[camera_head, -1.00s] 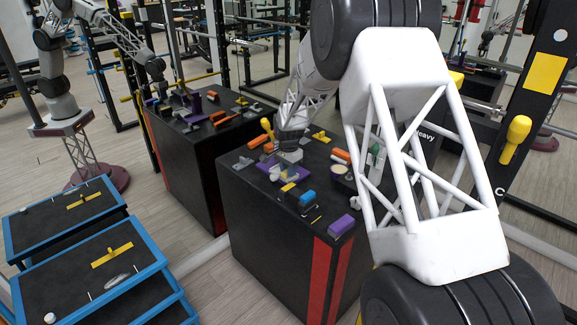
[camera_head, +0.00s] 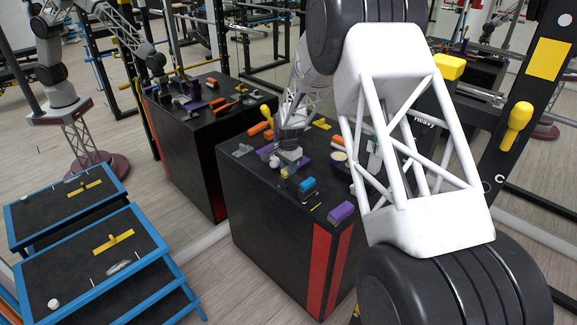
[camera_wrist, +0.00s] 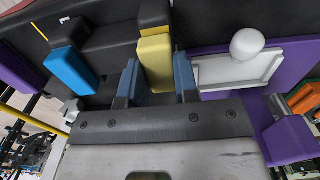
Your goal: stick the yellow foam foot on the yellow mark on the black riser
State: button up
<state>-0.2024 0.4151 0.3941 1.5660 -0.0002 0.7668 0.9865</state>
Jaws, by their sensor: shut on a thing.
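A yellow block (camera_wrist: 155,62), which looks like the foam foot, sits between the two blue-grey fingers of my gripper (camera_wrist: 157,82) in the wrist view. A dark end piece sits at its far side. The black riser (camera_wrist: 108,48) appears just beyond and left of it, with a blue block (camera_wrist: 70,70) on it. I cannot tell whether the yellow block touches the riser, and no separate yellow mark is clear. In the head view my gripper (camera_head: 289,157) is low over the black box top, left of the blue block (camera_head: 308,184); yellow shows beneath it.
Purple (camera_head: 341,211) and orange (camera_head: 336,141) blocks and a yellow-handled tool (camera_head: 266,112) crowd the black box (camera_head: 265,225). Blue-edged trays (camera_head: 75,270) stand at left.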

jog(key=shift+f, duration=0.15)
dwell(0.5)
jog(key=o, duration=1)
jog(key=shift+r, duration=3.9)
